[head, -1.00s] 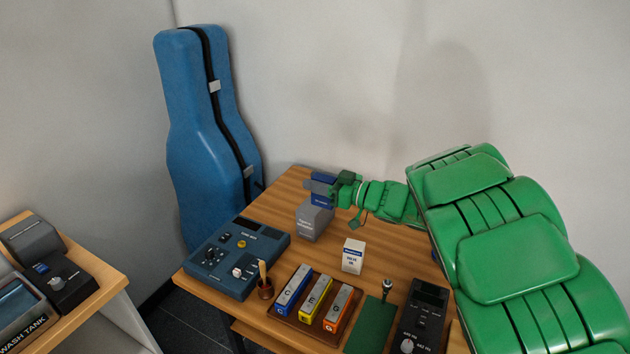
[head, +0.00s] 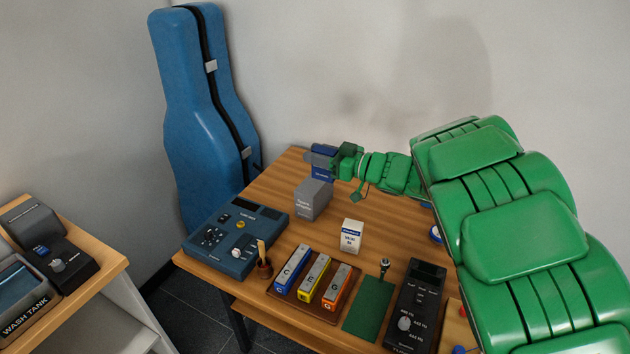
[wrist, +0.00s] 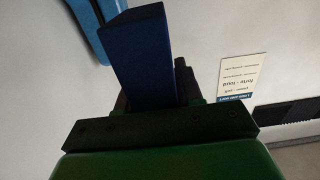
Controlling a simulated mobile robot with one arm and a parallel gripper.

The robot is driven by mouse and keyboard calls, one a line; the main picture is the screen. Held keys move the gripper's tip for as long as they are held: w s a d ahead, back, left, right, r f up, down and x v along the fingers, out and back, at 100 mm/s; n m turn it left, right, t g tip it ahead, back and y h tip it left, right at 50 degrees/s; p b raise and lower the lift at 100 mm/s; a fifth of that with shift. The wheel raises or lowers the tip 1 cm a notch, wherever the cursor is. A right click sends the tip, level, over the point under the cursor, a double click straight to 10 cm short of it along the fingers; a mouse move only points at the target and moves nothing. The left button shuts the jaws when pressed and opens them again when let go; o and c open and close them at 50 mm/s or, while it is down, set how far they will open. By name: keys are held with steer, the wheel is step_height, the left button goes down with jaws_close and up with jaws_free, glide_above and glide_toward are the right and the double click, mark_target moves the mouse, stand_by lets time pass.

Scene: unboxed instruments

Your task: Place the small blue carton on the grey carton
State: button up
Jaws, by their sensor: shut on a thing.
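My gripper (head: 336,161) is shut on the small blue carton (head: 322,172) in the head view. In the wrist view the dark blue carton (wrist: 143,60) stands out between the dark fingers of my gripper (wrist: 150,88). The grey carton (head: 312,200) stands upright on the table. In the head view the blue carton appears just above and slightly right of the grey carton's top, close to its far edge. I cannot tell how far apart they are in depth.
A white carton (head: 350,237) stands in front of the grey one. A blue-grey device (head: 236,242) is at left and a tray of colored blocks (head: 315,283) is nearer. A blue instrument case (head: 195,120) stands behind the table. A label card (wrist: 236,78) shows in the wrist view.

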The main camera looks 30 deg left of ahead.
steer(key=w+a, duration=0.1)
steer(key=w, duration=0.2)
glide_above(310, 180)
step_height(310, 180, down, 9)
steer(key=shift+s+d, duration=0.15)
steer(key=shift+s, duration=0.05)
stand_by(0.5)
steer(key=shift+f, duration=0.2)
steer(key=shift+w+a+f, duration=0.1)
steer(key=shift+w+f, duration=0.05)
steer(key=shift+f, duration=0.75)
steer(key=shift+w+a+f, duration=0.1)
steer(key=shift+f, duration=0.8)
steer(key=shift+f, duration=0.15)
steer(key=o, duration=1.1)
